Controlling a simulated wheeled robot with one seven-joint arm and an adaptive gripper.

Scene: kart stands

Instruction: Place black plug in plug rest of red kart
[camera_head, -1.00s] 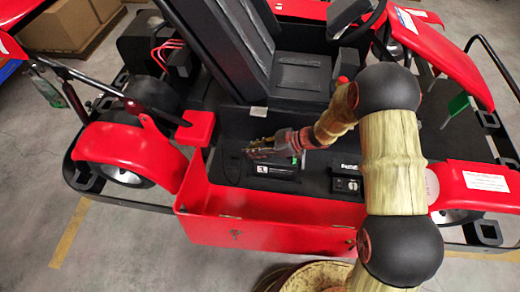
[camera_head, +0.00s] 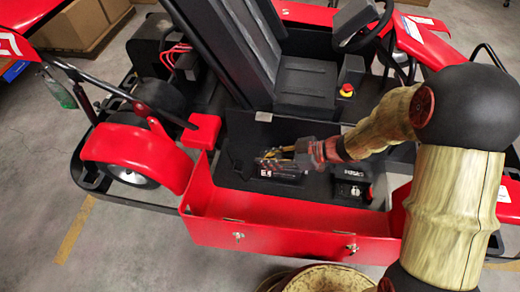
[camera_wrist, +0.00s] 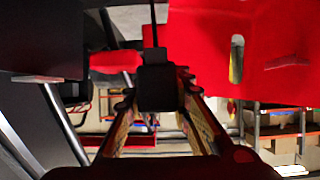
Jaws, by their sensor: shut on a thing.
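The red kart (camera_head: 205,225) fills the middle of the head view, with an open black side compartment. My gripper (camera_head: 266,158) is over this compartment, beside a black box (camera_head: 279,173). In the wrist view, my gripper (camera_wrist: 157,100) is shut on the black plug (camera_wrist: 156,86), a dark block between its fingers. A thin black cable or stem (camera_wrist: 153,30) runs up from the plug. In the head view the plug is too small and dark to make out. I cannot tell which part is the plug rest.
A second black box (camera_head: 351,192) stands in the compartment to the right. The seat (camera_head: 304,85) and a red stop button (camera_head: 347,89) lie behind. The compartment's red front wall (camera_head: 290,238) stands on the near side. Cardboard boxes (camera_head: 75,30) are at the far left.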

